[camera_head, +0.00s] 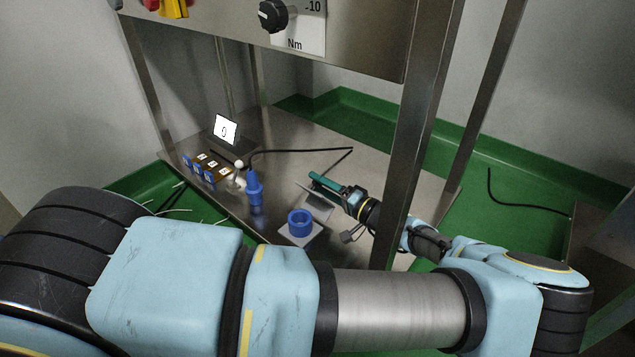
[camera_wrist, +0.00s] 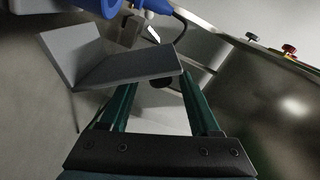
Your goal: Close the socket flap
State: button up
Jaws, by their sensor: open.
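A round blue socket (camera_head: 300,223) sits on a light grey base plate (camera_head: 288,238) on the steel table. A grey flap (camera_head: 317,207) stands open and tilted beside it, close to my gripper. In the wrist view the bent grey flap (camera_wrist: 135,68) spans the upper left, and its edge hides the tip of the left finger. Whether finger and flap touch, I cannot tell. My gripper (camera_head: 318,178) has long teal fingers, which also show in the wrist view (camera_wrist: 160,88), apart with nothing held between them. A blue plug (camera_head: 254,187) on a black cable stands left of the socket.
A small display (camera_head: 226,130) and a row of blue-and-white blocks (camera_head: 207,168) stand at the left. A steel post (camera_head: 420,120) rises close to my arm. A panel with a knob (camera_head: 272,15) hangs above. The table's back right is mostly clear.

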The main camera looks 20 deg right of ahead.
jog(key=p+v, duration=0.2)
jog(key=v, duration=0.7)
jog(key=shift+s, duration=0.2)
jog(key=shift+d, duration=0.1)
jog(key=shift+c, duration=0.2)
